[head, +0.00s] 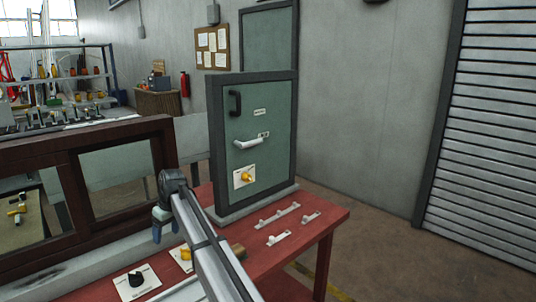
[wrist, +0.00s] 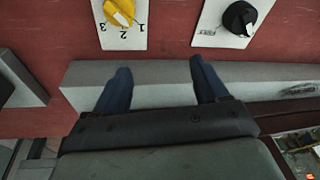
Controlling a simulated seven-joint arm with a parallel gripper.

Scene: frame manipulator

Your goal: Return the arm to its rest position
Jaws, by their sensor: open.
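Beyond the fingertips are a yellow knob (wrist: 120,12) on a white plate numbered 1, 2, 3 and a black knob (wrist: 238,18) on another white plate. My gripper appears clear of both knobs.
A brown sliding-window frame (head: 120,157) stands close at the left. A green door panel (head: 270,150) with handles and a yellow knob (head: 246,177) stands upright behind my arm. Small white latches (head: 278,238) lie on the table at right. Open floor lies further right.

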